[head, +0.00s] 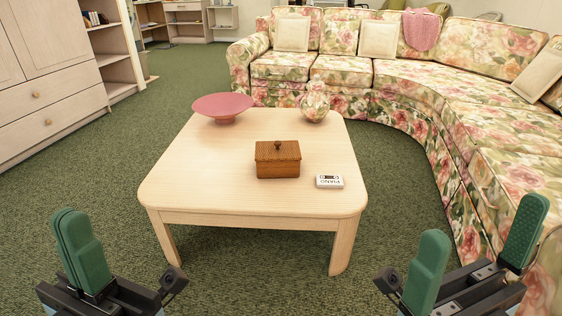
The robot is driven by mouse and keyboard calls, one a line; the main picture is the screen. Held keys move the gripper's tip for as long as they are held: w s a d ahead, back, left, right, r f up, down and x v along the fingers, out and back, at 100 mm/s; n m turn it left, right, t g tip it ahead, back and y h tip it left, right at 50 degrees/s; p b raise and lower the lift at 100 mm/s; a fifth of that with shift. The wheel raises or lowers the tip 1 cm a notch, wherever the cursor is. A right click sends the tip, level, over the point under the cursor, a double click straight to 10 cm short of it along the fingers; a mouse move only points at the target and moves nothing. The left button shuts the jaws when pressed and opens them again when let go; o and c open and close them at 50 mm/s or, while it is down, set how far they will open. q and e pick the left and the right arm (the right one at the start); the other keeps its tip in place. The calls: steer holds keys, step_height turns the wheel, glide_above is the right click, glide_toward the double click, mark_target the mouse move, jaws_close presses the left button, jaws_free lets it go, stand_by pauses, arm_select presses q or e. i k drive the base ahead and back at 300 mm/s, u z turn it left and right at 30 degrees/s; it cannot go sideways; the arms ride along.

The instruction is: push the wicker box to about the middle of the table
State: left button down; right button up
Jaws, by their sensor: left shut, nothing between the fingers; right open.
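The wicker box (277,160) is brown and woven, with a lid and a small dark knob. It stands upright on the pale wooden table (200,180), a little right of the table's middle and nearer the front edge than the back. My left gripper (80,250) is at the lower left, in front of the table, with its green fingers shut together and empty. My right gripper (478,258) is at the lower right, with its green fingers spread apart and nothing between them. Neither gripper touches the box or the table.
A pink footed bowl (223,106) stands at the table's back left. A floral round vase (314,104) stands at the back right. A small white card box (329,182) lies right of the wicker box. The table's left side is clear. A floral sofa (430,90) curves around the right.

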mark_target(274, 170)
steer(key=u, duration=0.2)
steer(key=i, duration=0.7)
steer(key=z, duration=0.5)
steer(key=i, duration=0.75)
steer(key=z, duration=0.65)
